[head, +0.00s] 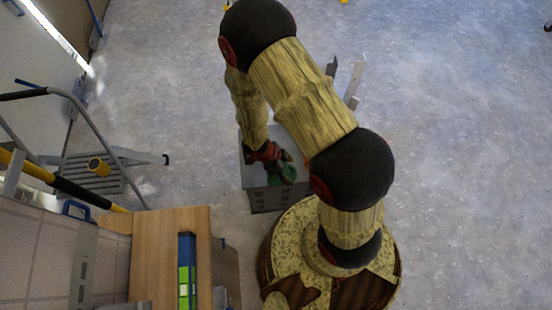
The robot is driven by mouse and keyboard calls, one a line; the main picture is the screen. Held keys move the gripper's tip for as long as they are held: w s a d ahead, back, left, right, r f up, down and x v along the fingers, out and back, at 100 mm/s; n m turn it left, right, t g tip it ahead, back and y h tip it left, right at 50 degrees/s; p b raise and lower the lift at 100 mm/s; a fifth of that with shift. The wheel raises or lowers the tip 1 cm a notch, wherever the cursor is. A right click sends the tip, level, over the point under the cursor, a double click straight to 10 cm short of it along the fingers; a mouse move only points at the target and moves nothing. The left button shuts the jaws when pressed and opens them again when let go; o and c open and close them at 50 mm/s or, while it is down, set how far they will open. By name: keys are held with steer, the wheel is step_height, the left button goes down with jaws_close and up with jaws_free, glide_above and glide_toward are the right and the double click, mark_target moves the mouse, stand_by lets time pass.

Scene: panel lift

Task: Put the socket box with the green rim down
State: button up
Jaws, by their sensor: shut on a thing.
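The socket box (289,174) shows as a small green shape at the fingers of my gripper (274,160). My gripper points down and is shut on it. Both are over the top of a grey box-shaped unit (272,199) with slots in its side. My arm and the fingers hide much of the socket box. I cannot tell whether it touches the grey top or hangs just above it.
A wooden bench (158,255) stands at the lower left, with a blue and green spirit level (187,272) on it. Grey metal pieces (355,80) stand behind my arm. Floor at right is clear.

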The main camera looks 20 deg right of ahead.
steer(key=w+f+b, duration=0.2)
steer(key=w+f, duration=0.1)
steer(key=w+a+f+b, duration=0.1)
steer(key=w+f+b, duration=0.1)
steer(key=w+f, duration=0.1)
steer(key=w+a+f+b, duration=0.1)
steer(key=w+f+b, duration=0.1)
steer(key=f, duration=0.3)
steer(key=shift+w+a+f, duration=0.2)
steer(key=shift+w+a, duration=0.05)
steer(key=shift+w, duration=0.45)
steer(key=shift+r, duration=0.1)
steer(key=o, duration=1.5)
